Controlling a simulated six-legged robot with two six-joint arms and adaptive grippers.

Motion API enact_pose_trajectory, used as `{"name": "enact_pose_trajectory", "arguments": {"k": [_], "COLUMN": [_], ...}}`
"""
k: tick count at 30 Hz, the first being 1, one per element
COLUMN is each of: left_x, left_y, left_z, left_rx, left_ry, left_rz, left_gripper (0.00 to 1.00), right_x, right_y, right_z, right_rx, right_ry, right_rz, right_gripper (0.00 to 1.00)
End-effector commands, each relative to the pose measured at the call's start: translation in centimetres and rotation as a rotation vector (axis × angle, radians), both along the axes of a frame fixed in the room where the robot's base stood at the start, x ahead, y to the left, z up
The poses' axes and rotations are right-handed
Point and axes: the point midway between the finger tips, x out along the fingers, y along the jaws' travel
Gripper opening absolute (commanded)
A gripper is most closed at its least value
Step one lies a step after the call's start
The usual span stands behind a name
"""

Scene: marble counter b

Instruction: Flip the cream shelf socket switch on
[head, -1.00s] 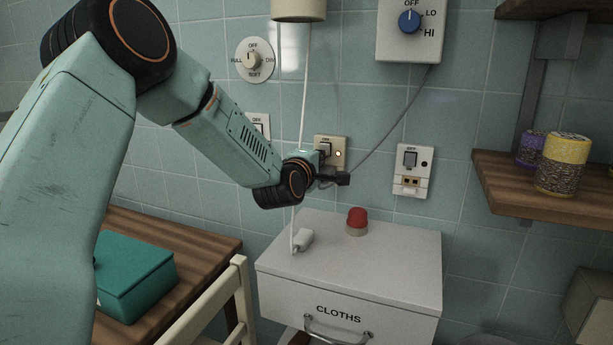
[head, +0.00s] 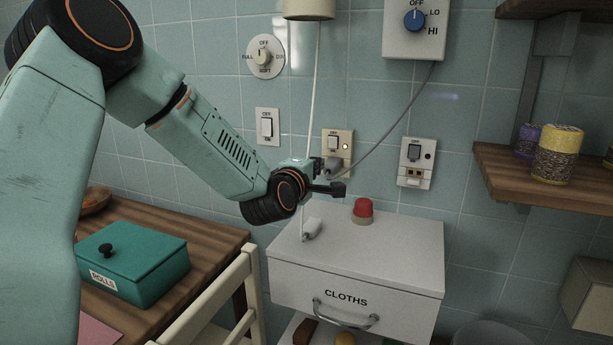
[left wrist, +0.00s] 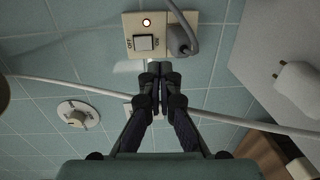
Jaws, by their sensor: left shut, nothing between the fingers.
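The cream socket plate (head: 345,138) is on the tiled wall above the white cloths box. It carries a rocker switch (head: 333,143), a small round lamp (head: 346,147) that looks bright, and a grey plug (head: 334,166) with a cord. In the left wrist view the switch (left wrist: 144,43) lies between OFF and ON markings; I cannot tell which side is pressed in. My left gripper (head: 340,188) is shut and empty, just below the plate. In the left wrist view its fingertips (left wrist: 159,72) are below the switch and plug, apart from the switch. My right gripper is out of view.
The cloths box (head: 355,262) below bears a red button (head: 363,208) and a white plug (head: 313,228). A white cord hangs beside my gripper. A shelf (head: 545,178) is at right.

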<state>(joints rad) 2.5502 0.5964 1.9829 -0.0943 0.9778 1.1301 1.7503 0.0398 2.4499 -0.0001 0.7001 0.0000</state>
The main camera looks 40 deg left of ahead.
Motion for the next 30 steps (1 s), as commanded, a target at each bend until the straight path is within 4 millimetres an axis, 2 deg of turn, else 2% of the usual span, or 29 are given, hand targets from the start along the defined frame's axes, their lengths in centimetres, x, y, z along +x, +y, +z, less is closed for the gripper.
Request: {"name": "enact_pose_trajectory", "arguments": {"k": [6,12,30], "left_x": [-3.3,-4.8,-5.1], "left_y": [-0.7,-1.1,-1.2], "left_z": [-0.4,-0.6,-0.6], "left_rx": [-0.005,-0.001,0.000], "left_ry": [0.001,0.000,0.000], "left_rz": [0.001,0.000,0.000], "left_gripper": [0.00,0.00,0.00], "right_x": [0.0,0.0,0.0], "right_y": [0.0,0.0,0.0], "right_z": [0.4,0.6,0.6], "right_rx": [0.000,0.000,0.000], "right_ry": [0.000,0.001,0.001], "right_rz": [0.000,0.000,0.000], "right_gripper": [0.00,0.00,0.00]}}
